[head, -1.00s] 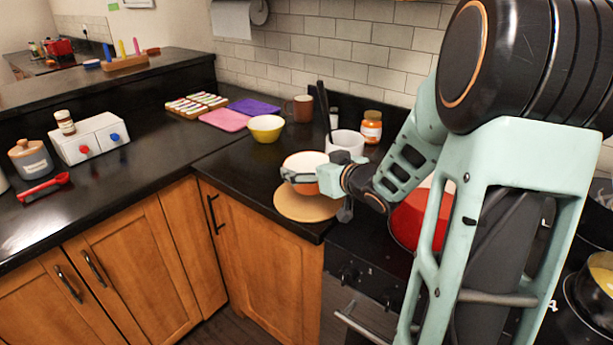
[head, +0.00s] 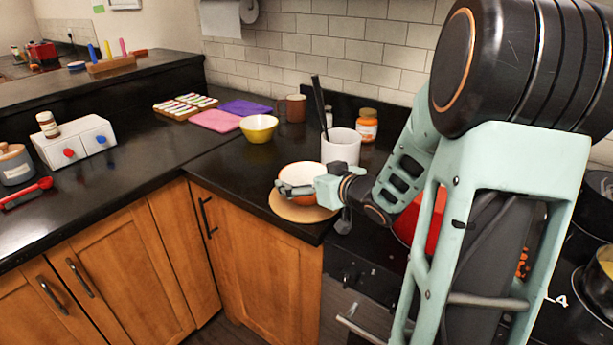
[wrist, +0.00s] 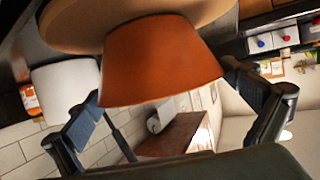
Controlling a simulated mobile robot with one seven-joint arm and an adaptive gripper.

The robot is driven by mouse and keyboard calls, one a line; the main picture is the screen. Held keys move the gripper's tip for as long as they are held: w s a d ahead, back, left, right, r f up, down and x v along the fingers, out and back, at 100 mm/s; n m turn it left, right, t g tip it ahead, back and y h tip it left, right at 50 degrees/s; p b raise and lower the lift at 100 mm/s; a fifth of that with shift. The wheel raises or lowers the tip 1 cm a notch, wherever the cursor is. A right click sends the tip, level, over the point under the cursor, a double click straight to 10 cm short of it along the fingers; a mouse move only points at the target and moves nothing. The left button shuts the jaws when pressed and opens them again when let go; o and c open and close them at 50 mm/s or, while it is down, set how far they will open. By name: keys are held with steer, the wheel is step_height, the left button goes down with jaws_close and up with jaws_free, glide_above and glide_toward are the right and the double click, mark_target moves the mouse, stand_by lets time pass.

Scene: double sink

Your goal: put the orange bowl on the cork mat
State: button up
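The orange bowl (head: 305,199), pale inside, is upright over the round cork mat (head: 285,211) near the counter's front corner. In the wrist view the bowl (wrist: 165,62) fills the middle, and its base meets or nearly meets the mat (wrist: 85,32); I cannot tell a small gap from contact. My gripper (head: 298,190) is at the bowl's near side, its fingers spread around it. Part of the mat is hidden by the bowl and gripper.
A white utensil crock (head: 340,147) and an orange-labelled jar (head: 367,125) stand just behind the bowl. A yellow bowl (head: 259,130) and brown mug (head: 292,108) are further back. A red pot (head: 405,226) is on the stove to the right. Counter left of the mat is clear.

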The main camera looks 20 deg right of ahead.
steer(key=shift+r, duration=0.25)
steer(key=p+v, duration=0.3)
steer(key=v, duration=0.9)
steer(key=shift+f, duration=0.1)
